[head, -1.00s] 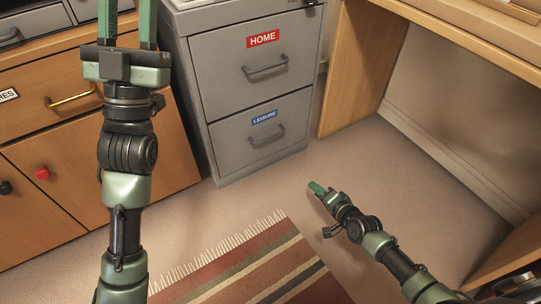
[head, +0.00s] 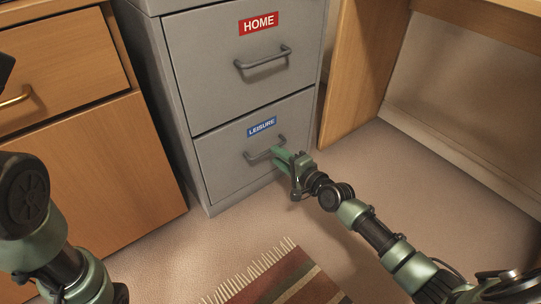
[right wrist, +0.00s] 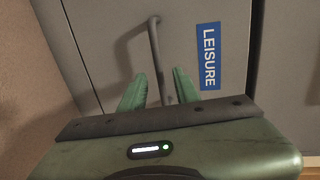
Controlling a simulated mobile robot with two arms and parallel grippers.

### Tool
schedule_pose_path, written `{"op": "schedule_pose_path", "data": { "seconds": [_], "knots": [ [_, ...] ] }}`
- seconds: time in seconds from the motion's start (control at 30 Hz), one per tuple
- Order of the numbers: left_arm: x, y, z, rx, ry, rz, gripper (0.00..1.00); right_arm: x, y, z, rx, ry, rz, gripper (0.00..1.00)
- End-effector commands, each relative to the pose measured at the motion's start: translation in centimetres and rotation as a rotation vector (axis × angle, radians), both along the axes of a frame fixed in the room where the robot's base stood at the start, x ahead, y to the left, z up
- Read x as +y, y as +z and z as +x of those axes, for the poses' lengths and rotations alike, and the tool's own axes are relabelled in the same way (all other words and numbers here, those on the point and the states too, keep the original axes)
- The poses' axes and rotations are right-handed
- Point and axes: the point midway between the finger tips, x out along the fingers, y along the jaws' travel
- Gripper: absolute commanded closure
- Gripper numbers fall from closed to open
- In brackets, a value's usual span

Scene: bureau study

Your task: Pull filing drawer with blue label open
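The grey filing cabinet's lower drawer (head: 222,168) has a blue LEISURE label (head: 262,127) and a dark bar handle (head: 251,157). The drawer is shut. My right gripper (head: 283,157) is at the right part of this handle. In the right wrist view its green fingers (right wrist: 158,86) are apart, one on each side of the handle (right wrist: 155,48), with the blue label (right wrist: 208,56) to their right. I cannot tell whether the fingers touch the bar. My left arm shows at the lower left of the head view; its gripper is out of view.
The upper drawer (head: 205,65) has a red HOME label (head: 259,24) and is shut. A wooden cabinet (head: 95,165) stands on the left and a wooden desk panel (head: 358,75) on the right. A striped rug (head: 292,285) lies in front on open carpet.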

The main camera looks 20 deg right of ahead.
Motion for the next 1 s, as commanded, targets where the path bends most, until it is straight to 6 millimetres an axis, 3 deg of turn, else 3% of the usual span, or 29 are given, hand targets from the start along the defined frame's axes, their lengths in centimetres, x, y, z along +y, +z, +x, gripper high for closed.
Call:
{"op": "schedule_pose_path", "data": {
  "seconds": [0.23,0.57,0.7,1.0],
  "knots": [
    [0.0,-1.8,-0.4,-0.01,0.0,0.0,0.64,1.1,-0.9,2.9,-0.001,0.0,0.0,0.69],
    [0.0,-1.8,-0.4,-0.011,0.0,0.001,0.64,1.3,-0.8,3.4,0.001,0.0,0.0,0.69],
    [0.0,-1.8,-0.4,-0.011,0.0,0.001,0.64,1.3,-0.8,3.4,0.001,0.0,0.0,1.0],
    [0.0,-1.8,-0.4,-0.011,0.0,0.001,0.64,1.2,-0.8,3.4,0.001,0.0,-0.001,1.0]
  ]
}}
